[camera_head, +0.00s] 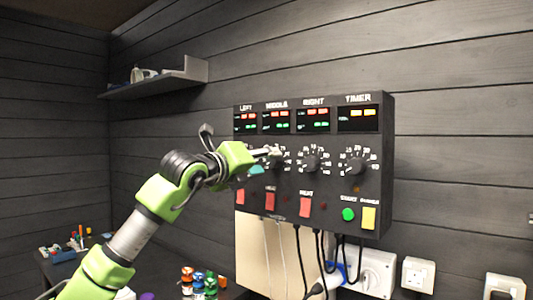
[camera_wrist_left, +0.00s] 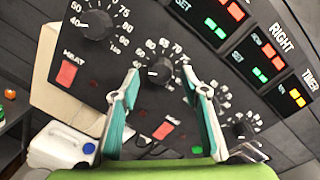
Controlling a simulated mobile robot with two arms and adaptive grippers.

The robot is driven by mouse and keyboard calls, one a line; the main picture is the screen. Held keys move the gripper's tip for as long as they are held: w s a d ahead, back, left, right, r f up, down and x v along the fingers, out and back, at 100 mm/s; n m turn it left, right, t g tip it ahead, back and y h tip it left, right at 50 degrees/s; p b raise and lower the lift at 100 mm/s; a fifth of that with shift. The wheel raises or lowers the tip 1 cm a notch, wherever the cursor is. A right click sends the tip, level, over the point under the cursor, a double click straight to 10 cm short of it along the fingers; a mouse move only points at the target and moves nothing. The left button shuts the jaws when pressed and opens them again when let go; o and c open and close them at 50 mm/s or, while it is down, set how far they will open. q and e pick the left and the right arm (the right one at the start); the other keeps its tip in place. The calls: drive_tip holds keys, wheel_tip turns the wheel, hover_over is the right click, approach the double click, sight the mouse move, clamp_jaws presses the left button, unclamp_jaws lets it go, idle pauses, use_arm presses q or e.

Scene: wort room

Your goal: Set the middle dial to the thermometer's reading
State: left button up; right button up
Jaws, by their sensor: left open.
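A dark control panel (camera_head: 345,210) on the wall carries displays labelled LEFT, MIDDLE, RIGHT and TIMER, with dials below. The middle dial (camera_wrist_left: 160,71), a black knob with white scale numbers, appears between my left gripper's fingertips in the left wrist view; in the head view the gripper partly covers it. My left gripper (camera_wrist_left: 160,76) is open, its two teal-padded fingers on either side of the knob in the picture; contact cannot be told. It also shows in front of the panel in the head view (camera_head: 274,154). The middle display (camera_head: 276,121) has red and green digits, too small to read. I cannot make out a thermometer.
The right dial (camera_head: 312,160) and timer dial (camera_head: 357,166) sit close by on the right. Red switches (camera_head: 305,207), a green button (camera_head: 348,214) and a yellow switch (camera_head: 369,218) line the panel's lower part. Cables hang below. A wall shelf (camera_head: 155,83) is at upper left.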

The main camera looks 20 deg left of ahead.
use_arm(q)
drive_tip(key=shift+w+d, duration=0.2)
drive_tip(key=shift+w, duration=0.45)
drive_tip(key=c, duration=1.1)
drive_tip(key=shift+f, duration=0.1)
